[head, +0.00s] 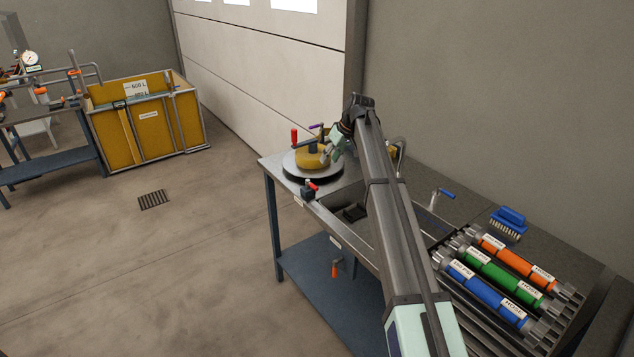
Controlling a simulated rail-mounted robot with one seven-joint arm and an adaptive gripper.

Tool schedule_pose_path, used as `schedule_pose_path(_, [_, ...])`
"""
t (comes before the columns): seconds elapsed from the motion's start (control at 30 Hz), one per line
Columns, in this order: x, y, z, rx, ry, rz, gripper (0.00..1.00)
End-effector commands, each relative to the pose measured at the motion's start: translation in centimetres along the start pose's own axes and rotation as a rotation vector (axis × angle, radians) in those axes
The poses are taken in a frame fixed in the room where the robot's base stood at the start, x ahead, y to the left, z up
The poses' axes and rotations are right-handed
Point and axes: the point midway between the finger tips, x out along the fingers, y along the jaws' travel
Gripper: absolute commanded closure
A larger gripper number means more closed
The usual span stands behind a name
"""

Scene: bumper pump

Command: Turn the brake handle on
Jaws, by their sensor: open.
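A small dark block with a red lever (311,186) is at the bench's front edge, just before the turntable. I cannot tell for sure which of these is the brake handle. My gripper (331,151) is open, at the right side of the yellow part; its fingertips are small and partly hidden, and contact is unclear.
My arm crosses above the bench and hides part of the sink area. Orange, green and blue hoses (486,281) lie on the bench at right, near a blue brush (510,218). A yellow tank (150,135) stands far left.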

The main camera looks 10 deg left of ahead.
Motion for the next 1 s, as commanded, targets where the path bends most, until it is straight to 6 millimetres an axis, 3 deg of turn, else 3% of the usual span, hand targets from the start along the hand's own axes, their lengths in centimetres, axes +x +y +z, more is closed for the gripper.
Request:
schedule_pose_path(0.6, [11.6, -0.1, -0.1, -0.001, -0.002, -0.001, 0.58])
schedule_pose_path(0.8, [13.5, 0.0, -0.1, -0.001, -0.001, 0.000, 0.58])
schedule_pose_path(1.0, [14.1, 0.0, 0.0, -0.001, 0.000, 0.000, 0.58])
